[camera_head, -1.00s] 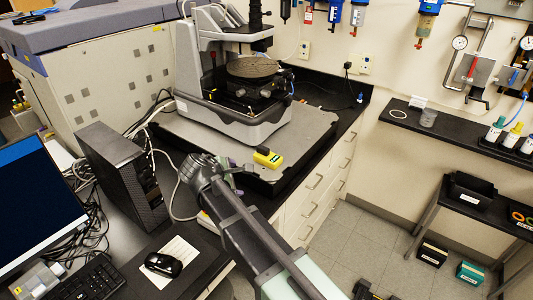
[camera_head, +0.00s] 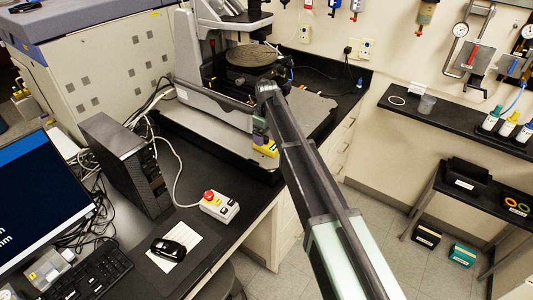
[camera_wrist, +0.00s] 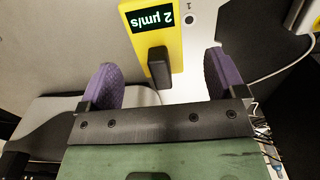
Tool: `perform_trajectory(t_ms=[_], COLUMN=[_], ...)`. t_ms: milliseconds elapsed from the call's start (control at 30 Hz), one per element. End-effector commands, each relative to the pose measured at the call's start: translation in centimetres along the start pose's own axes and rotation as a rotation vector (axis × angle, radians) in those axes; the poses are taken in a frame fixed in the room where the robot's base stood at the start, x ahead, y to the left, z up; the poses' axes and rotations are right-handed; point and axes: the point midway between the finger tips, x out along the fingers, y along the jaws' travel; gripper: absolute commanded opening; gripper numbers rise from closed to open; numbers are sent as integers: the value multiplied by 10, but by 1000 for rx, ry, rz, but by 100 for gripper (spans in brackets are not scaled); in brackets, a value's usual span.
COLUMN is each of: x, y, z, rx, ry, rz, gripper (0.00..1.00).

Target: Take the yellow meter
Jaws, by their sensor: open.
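The yellow meter (camera_head: 269,149) lies on the grey platform of the profiler, near its front edge, partly hidden by my arm and gripper. In the wrist view the meter (camera_wrist: 173,40) shows a dark display reading "2 µm/s" and a raised black block (camera_wrist: 158,67). My gripper (camera_wrist: 161,62) is open, with one purple finger on each side of the black block and visible gaps between. In the head view my gripper (camera_head: 260,137) is small and right at the meter. I cannot tell its exact height above it.
The stylus profiler (camera_head: 250,60) stands behind the meter on the platform (camera_head: 187,122). A white box with a red button (camera_head: 219,206), a mouse (camera_head: 168,250) and a black computer tower (camera_head: 125,165) are on the bench to the left. A black shelf (camera_head: 450,121) is at right.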

Motion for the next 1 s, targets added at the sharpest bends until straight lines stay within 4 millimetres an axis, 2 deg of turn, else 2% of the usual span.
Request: perform_trajectory(t_ms=[133,367,633,1000], x=[7,52,50,50], y=[1,3,3,3], z=[-1,-4,-4,-4], rx=[-1,-1,-1,-1], ry=[0,0,0,0], rz=[0,1,1,1], gripper=[89,89,89,33])
